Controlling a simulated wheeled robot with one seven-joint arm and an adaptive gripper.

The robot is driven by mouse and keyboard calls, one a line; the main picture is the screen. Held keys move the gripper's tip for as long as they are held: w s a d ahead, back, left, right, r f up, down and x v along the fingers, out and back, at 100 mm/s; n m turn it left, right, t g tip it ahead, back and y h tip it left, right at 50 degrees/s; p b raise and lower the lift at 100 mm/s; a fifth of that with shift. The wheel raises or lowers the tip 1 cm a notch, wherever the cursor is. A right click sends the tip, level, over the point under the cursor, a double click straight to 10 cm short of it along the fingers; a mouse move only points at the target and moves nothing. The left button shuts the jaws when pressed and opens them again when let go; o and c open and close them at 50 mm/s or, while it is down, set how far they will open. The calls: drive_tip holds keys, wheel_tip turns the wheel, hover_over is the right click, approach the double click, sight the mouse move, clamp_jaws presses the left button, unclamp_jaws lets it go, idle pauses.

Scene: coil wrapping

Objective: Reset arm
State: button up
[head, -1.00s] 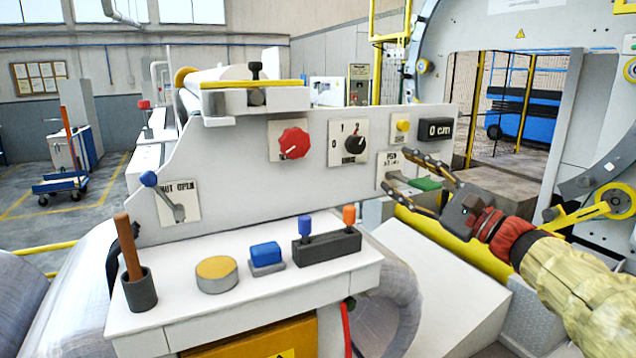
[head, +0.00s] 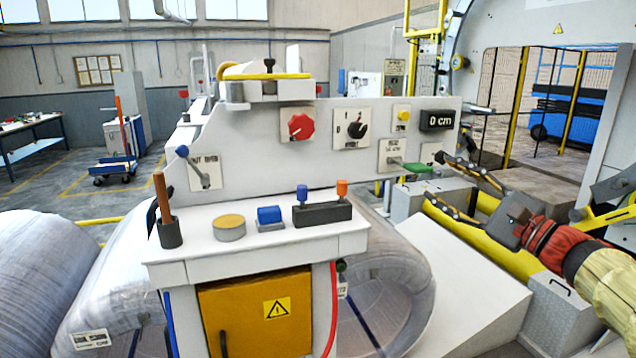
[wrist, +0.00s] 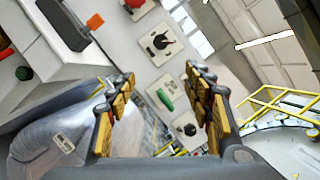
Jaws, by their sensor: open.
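My gripper (head: 437,180) is open and empty at the right of the head view, its two fingers spread apart. It is in front of the right end of the white control panel (head: 280,150) and apart from it. The green-handled lever (head: 418,167) is on the panel, just left of the upper fingertip in the picture. In the wrist view, the open fingers (wrist: 162,90) frame the panel, with the green handle (wrist: 166,100) seen between them.
The panel carries a red knob (head: 298,125), a black rotary switch (head: 356,129), a yellow button (head: 403,116) and a "0 cm" display (head: 437,121). A shelf below holds a blue block (head: 269,214) and a dark holder (head: 322,214). Wrapped coils (head: 40,265) stand at left.

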drive_tip(key=s+a+f+n+g+h, duration=0.2)
drive_tip(key=s+a+f+n+g, duration=0.3)
drive_tip(key=f, duration=0.7)
drive_tip(key=s+a+f+n+g+h, duration=0.1)
drive_tip(key=s+f+g+h, duration=0.25)
drive_tip(key=s+f, duration=0.6)
drive_tip(key=s+d+f+n+g+h, duration=0.2)
drive_tip(key=s+f+n+g+h, duration=0.25)
drive_tip(key=s+f+n, duration=0.55)
drive_tip(key=s+a+n+t+h, duration=0.1)
drive_tip(key=s+a+t, duration=0.1)
drive_tip(key=s, duration=0.5)
drive_tip(key=shift+s+a+r+n+h, duration=0.2)
drive_tip(key=shift+a+r+n+h, duration=0.1)
drive_tip(key=shift+a+r+n, duration=0.15)
